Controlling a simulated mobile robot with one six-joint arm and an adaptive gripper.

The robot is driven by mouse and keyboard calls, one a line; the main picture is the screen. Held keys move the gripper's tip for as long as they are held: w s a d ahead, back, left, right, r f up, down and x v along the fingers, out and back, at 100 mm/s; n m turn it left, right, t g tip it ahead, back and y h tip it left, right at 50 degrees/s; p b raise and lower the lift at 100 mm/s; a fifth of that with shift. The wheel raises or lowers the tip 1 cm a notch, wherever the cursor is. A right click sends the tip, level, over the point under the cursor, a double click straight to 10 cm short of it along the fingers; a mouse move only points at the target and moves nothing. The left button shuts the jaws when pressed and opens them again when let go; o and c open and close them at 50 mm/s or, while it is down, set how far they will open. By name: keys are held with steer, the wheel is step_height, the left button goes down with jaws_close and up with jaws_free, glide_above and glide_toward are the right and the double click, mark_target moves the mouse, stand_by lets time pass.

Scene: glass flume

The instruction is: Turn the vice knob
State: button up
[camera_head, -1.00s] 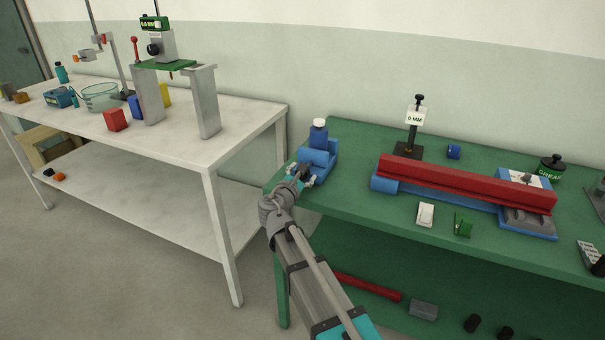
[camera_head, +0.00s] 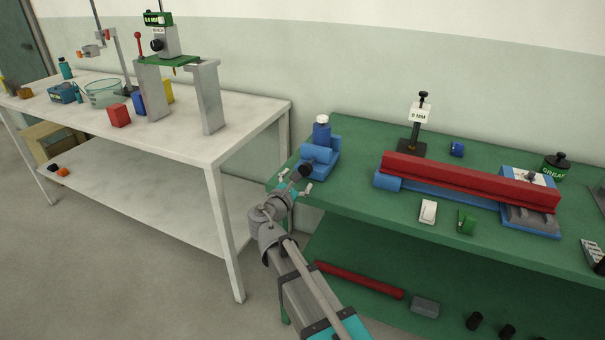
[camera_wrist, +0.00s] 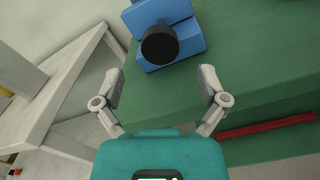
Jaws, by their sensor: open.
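The blue vice (camera_head: 321,160) stands at the left end of the green bench. Its round black knob (camera_head: 305,171) faces the bench's front edge, and it also shows in the wrist view (camera_wrist: 160,44) on the front of the blue vice body (camera_wrist: 178,20). My gripper (camera_head: 296,187) is just in front of the knob in the head view. In the wrist view my gripper (camera_wrist: 160,88) has its two fingers spread wide and empty. The knob lies beyond the fingertips, near the middle between them, and nothing touches it.
A blue bottle with a white cap (camera_head: 321,132) is behind the vice. A long red bar (camera_head: 470,181) lies to the right on the green bench (camera_head: 370,208). A white table (camera_head: 200,145) stands at left, with a gap between it and the bench.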

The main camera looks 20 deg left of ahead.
steer(key=s, duration=0.6)
steer(key=shift+s+a, duration=0.15)
steer(key=shift+a, duration=0.1)
